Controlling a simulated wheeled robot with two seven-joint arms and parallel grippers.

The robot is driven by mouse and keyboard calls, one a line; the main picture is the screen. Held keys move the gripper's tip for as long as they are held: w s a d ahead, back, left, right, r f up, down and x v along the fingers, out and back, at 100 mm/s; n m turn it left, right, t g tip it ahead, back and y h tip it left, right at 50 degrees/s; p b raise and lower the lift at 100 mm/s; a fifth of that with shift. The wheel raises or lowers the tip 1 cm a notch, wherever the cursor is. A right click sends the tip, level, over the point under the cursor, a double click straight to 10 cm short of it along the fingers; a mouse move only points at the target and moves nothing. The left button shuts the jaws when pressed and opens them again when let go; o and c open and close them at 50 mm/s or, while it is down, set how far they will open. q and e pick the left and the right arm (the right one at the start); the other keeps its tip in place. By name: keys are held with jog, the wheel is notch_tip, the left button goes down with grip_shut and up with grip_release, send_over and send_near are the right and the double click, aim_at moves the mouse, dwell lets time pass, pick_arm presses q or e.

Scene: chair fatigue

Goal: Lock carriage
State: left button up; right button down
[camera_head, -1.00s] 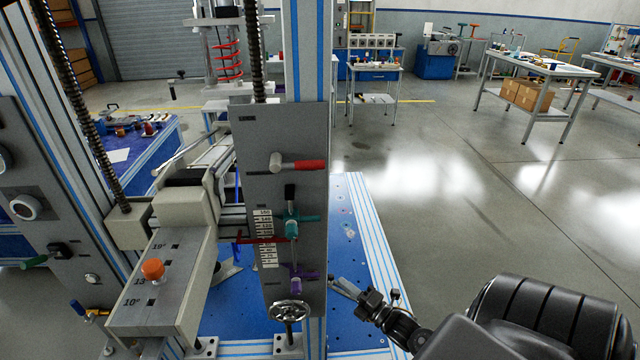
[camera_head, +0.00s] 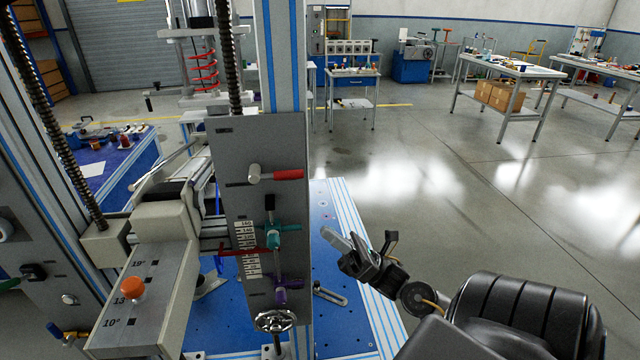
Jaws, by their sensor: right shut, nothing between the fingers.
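The grey carriage plate (camera_head: 235,150) stands upright on the machine's column at the left of centre. A red-handled lever (camera_head: 276,175) lies level on its upper part. Below it are a teal handle (camera_head: 283,236), a numbered scale with a red pointer (camera_head: 238,251), a purple knob (camera_head: 281,295) and a round handwheel (camera_head: 275,320). My right gripper (camera_head: 340,246) is shut and empty, to the right of the plate at about the teal handle's height, apart from it in the picture. My left gripper is out of view.
A grey block with an orange knob (camera_head: 132,288) and angle marks juts out at the lower left. The blue slotted base (camera_head: 335,215) lies below. A threaded rod (camera_head: 62,130) stands at left. Open floor (camera_head: 450,200) lies to the right; workbenches stand far back.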

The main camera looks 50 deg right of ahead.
jog(key=p, duration=0.4)
send_near(280, 175)
jog(key=w+a+f, duration=0.1)
jog(key=w+a, duration=0.1)
jog(key=shift+w+a+r+p, duration=0.1)
jog(key=shift+w+r+p, duration=0.15)
jog(key=shift+r+p, duration=0.25)
jog(key=shift+w+a+r+p, duration=0.1)
jog(key=shift+w+r+p, duration=0.2)
jog(key=shift+r, duration=0.25)
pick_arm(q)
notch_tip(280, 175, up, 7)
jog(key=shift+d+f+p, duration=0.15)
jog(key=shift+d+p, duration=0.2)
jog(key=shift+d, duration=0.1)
pick_arm(e)
jog(key=shift+w+d+r, duration=0.1)
jog(key=shift+r, duration=0.55)
